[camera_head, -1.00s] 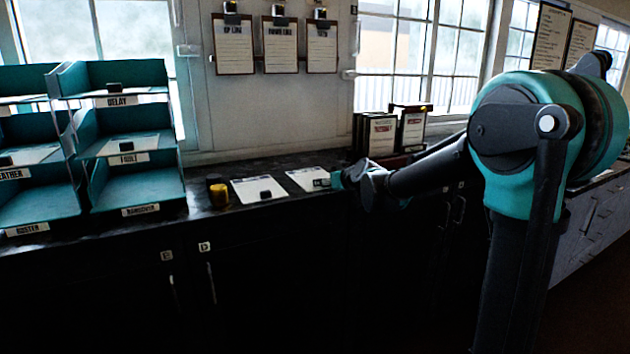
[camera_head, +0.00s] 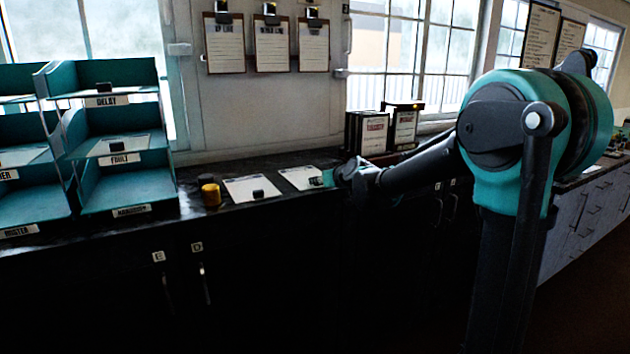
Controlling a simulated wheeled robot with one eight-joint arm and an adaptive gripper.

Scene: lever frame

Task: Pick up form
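Two white paper forms lie flat on the dark counter. The left form (camera_head: 240,188) has a small dark block on its front edge. The right form (camera_head: 295,176) lies beside it, closer to my gripper. My gripper (camera_head: 322,180) is low over the counter at the right form's front right corner. It looks small and dark here, so I cannot tell whether its fingers are open or whether they touch the paper.
Teal tray racks (camera_head: 128,188) with labelled shelves stand at the left. A yellow and black pot (camera_head: 210,194) stands left of the forms. Dark binders (camera_head: 372,134) stand behind my arm. Clipboards (camera_head: 272,46) hang on the wall. The counter front (camera_head: 90,237) is clear.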

